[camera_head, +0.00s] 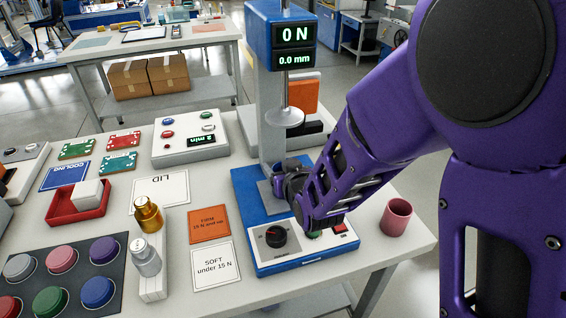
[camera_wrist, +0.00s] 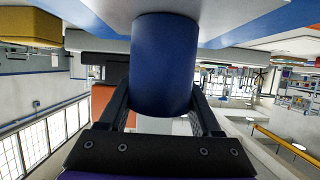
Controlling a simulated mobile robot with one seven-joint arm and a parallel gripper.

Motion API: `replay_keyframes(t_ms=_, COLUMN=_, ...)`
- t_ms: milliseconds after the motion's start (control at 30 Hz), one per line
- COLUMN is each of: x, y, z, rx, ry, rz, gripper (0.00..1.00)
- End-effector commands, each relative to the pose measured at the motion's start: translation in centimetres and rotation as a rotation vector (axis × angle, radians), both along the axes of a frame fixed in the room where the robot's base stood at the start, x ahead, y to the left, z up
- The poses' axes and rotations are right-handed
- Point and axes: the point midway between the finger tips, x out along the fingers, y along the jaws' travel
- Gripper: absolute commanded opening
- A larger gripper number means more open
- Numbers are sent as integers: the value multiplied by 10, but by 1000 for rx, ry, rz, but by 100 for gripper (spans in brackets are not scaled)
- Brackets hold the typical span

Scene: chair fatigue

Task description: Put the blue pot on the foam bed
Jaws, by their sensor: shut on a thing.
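The blue pot (camera_wrist: 163,65), a plain dark blue cylinder, fills the middle of the wrist view. My gripper (camera_wrist: 161,105) is shut on it, one black finger on each side. In the head view my gripper (camera_head: 284,184) is low over the blue base of the press tester (camera_head: 245,215), beside its grey column; the pot is mostly hidden there by my wrist. I cannot tell whether the pot touches the surface. No part is clearly recognisable as the foam bed. The tester's display (camera_head: 293,45) reads 0 N and 0.0 mm.
A pink cup (camera_head: 397,217) stands right of the tester. A stand with gold and silver weights (camera_head: 149,215), a red tray (camera_head: 62,207) and a mat of coloured discs (camera_head: 122,268) are further left.

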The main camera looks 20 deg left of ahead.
Motion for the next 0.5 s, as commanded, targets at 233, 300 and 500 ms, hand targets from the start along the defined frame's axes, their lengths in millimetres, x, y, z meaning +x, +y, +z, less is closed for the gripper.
replay_keyframes(t_ms=233, x=0, y=0, z=-3, rx=1, ry=-1, rz=0, gripper=9)
replay_keyframes(t_ms=300, x=0, y=0, z=-1, rx=1, ry=-1, rz=0, gripper=74)
replay_keyframes(t_ms=500, x=0, y=0, z=-1, rx=1, ry=-1, rz=0, gripper=95)
